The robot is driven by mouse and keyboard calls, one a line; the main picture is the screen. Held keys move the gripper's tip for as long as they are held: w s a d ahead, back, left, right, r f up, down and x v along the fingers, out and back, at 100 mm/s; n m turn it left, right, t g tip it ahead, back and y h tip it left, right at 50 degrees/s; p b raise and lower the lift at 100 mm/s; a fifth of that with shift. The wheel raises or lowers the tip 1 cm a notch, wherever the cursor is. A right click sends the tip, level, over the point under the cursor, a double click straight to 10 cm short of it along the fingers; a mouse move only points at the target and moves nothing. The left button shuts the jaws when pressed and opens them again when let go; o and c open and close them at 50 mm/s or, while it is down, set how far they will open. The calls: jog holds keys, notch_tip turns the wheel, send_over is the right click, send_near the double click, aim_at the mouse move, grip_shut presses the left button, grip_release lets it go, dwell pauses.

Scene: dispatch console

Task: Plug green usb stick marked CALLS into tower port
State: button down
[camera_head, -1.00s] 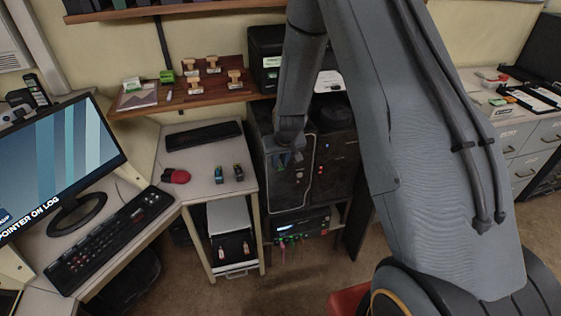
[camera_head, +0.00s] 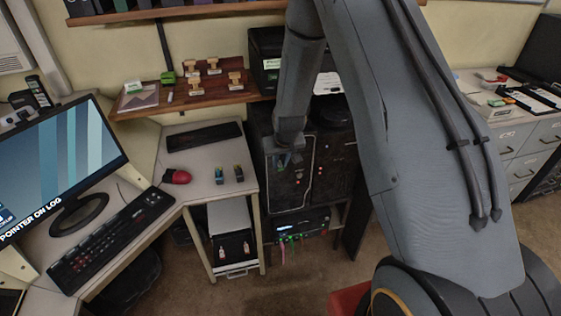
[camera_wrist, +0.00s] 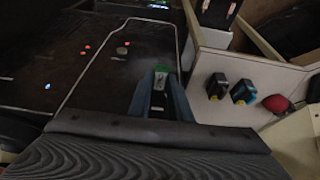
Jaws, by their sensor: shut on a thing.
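My gripper (camera_wrist: 160,97) is shut on the green usb stick (camera_wrist: 162,69), whose green end shows between the fingertips in the wrist view. Its marking is not readable. The black computer tower (camera_head: 289,190) has a light edge line and several small lights; its front panel (camera_wrist: 110,75) fills the left of the wrist view. In the head view my gripper (camera_head: 284,160) is at the tower's front, near its upper left. The stick cannot be made out there. I cannot tell which spot is the port, nor whether the stick touches the tower.
A wooden shelf (camera_head: 190,97) with stamps is above. A lit box with cables (camera_head: 300,225) sits below the tower.

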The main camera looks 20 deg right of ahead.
jog(key=shift+w, duration=0.15)
jog(key=c, duration=1.5)
grip_release()
jog(key=shift+c, duration=0.2)
jog(key=v, duration=0.8)
